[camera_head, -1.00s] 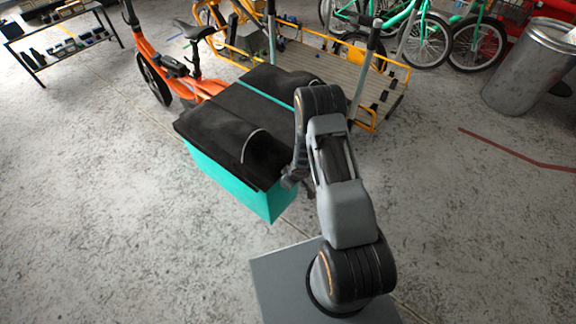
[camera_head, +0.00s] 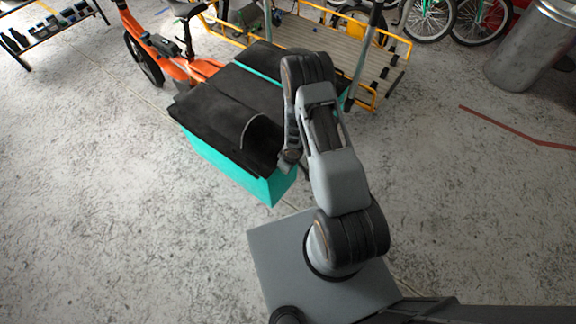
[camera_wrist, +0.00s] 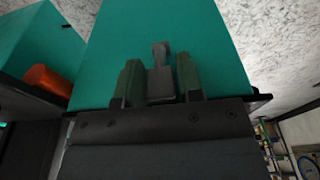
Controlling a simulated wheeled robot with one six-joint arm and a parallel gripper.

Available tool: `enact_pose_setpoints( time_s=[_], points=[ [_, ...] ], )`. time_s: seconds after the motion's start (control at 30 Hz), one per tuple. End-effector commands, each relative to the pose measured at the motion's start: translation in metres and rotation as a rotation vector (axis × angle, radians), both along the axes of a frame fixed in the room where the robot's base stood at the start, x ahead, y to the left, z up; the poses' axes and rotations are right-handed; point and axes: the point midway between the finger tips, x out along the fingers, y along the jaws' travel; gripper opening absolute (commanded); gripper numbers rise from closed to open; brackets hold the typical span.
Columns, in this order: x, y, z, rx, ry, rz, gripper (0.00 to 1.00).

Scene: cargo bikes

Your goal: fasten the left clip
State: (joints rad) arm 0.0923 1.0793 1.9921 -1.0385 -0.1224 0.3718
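A teal cargo box (camera_head: 230,170) with a black cover (camera_head: 215,115) stands in front of the orange bike. My gripper is at the box's right front edge, mostly hidden behind my arm in the head view. In the wrist view, my gripper's two fingers (camera_wrist: 158,82) stand in front of the teal wall (camera_wrist: 220,50). A small grey clip (camera_wrist: 161,82) lies between them, with a narrow tab away from the palm. The fingers are very close to both sides of the clip; whether they press on it is unclear. I cannot tell whether the clip is fastened.
An orange bike (camera_head: 180,65) and a yellow-railed cargo bed (camera_head: 340,45) are behind the box. A metal bin (camera_head: 528,50) stands at the upper right and a low rack (camera_head: 50,25) at the upper left. Floor to left and right is clear. An orange cylinder (camera_wrist: 45,80) shows in the wrist view.

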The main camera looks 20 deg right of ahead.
Motion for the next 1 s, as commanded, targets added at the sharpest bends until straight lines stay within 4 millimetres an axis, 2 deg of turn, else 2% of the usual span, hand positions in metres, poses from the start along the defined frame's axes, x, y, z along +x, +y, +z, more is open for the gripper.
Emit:
enact_pose_setpoints(
  time_s=[0.03,0.2,0.43,0.53,1.0],
  points=[
    [0.000,0.000,0.000,-0.001,0.001,0.000,0.39],
    [0.000,-0.001,0.000,-0.002,0.001,-0.002,0.53],
    [0.000,0.000,0.002,-0.002,0.001,-0.001,0.53],
    [-0.001,-0.001,0.010,-0.002,0.001,-0.001,0.53],
    [-0.013,-0.009,0.102,-0.002,0.000,-0.001,0.53]
  ],
)
